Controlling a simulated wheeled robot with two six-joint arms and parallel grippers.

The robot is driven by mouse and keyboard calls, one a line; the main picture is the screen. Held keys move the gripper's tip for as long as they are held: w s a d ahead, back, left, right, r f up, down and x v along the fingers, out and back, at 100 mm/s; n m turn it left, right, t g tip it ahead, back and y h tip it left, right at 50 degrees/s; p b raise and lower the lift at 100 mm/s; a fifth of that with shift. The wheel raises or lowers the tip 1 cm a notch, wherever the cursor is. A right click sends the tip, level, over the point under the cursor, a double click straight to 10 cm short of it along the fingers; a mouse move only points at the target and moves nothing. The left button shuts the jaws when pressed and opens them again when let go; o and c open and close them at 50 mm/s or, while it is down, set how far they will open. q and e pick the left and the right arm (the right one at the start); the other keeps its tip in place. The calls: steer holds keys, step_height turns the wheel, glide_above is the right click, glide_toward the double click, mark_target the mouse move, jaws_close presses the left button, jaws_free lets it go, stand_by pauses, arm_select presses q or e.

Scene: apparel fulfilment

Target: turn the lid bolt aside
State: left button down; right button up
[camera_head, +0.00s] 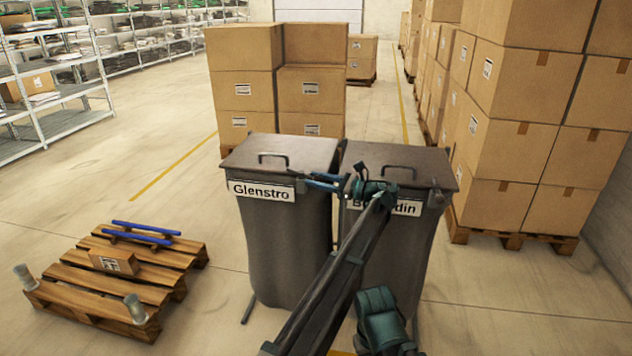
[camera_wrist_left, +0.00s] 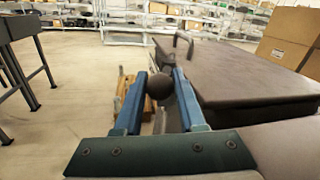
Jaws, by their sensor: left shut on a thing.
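Two dark grey bins with flat lids stand side by side. The left bin (camera_head: 285,245) has a label reading "Glenstro"; the right bin (camera_head: 402,258) has a label partly hidden by my arm. Each lid, the left (camera_head: 300,147) and the right (camera_head: 415,160), lies down and has a bar handle. My left gripper (camera_head: 309,180) reaches across the right bin's front to the left bin's front right corner. In the left wrist view its blue fingers are shut on a dark round bolt knob (camera_wrist_left: 160,86) beside the lid edge. My right gripper is not in view.
A wooden pallet (camera_head: 75,285) with blue bars and a small box (camera_head: 114,261) lies on the floor at left. Stacked cartons (camera_head: 310,90) stand behind the bins, and more cartons (camera_head: 515,140) at right. Floor between pallet and bins is clear.

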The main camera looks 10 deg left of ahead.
arm_select(q)
steer(key=shift+g, duration=0.3)
steer(key=c, duration=0.5)
jaws_free()
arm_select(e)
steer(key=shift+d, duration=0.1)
